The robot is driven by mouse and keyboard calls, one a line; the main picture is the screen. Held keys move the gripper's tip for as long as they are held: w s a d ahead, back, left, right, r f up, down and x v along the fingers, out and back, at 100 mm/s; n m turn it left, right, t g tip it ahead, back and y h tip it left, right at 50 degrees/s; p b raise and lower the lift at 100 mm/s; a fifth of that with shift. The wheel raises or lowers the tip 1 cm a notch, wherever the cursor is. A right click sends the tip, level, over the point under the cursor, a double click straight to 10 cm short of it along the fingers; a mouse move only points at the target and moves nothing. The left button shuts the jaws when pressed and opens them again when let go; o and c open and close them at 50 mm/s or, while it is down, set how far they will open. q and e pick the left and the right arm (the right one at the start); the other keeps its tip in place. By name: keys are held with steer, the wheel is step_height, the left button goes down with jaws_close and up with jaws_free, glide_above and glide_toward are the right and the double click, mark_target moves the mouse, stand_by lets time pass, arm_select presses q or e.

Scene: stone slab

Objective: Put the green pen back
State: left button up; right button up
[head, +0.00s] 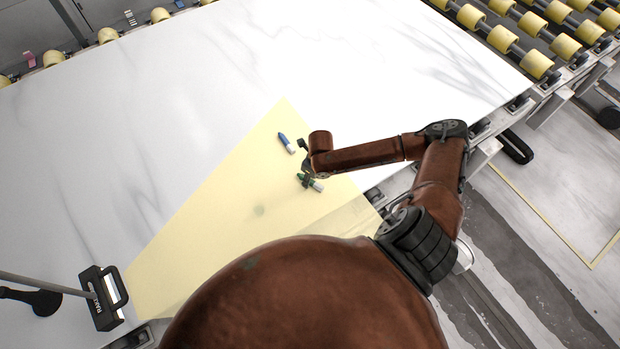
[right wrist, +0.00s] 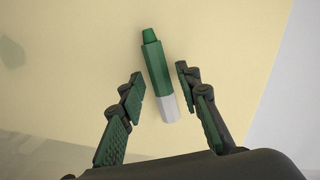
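The green pen (head: 316,185) lies on the yellow area (head: 235,215) of the white stone slab (head: 150,120). In the right wrist view the green pen (right wrist: 157,75) has a green body and a pale grey end. My right gripper (head: 305,178) is over the pen. In the right wrist view my right gripper (right wrist: 160,85) is open, with one finger on each side of the pen and gaps between them. A blue pen (head: 286,142) with a white end lies farther back on the yellow area. My left gripper is not in view.
Yellow rollers (head: 503,38) line the back right. Most of the white slab is clear.

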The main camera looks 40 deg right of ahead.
mark_target(314, 183)
step_height(314, 183, up, 12)
steer(key=s, duration=0.1)
steer(key=shift+s+d, duration=0.3)
steer(key=shift+s, duration=0.1)
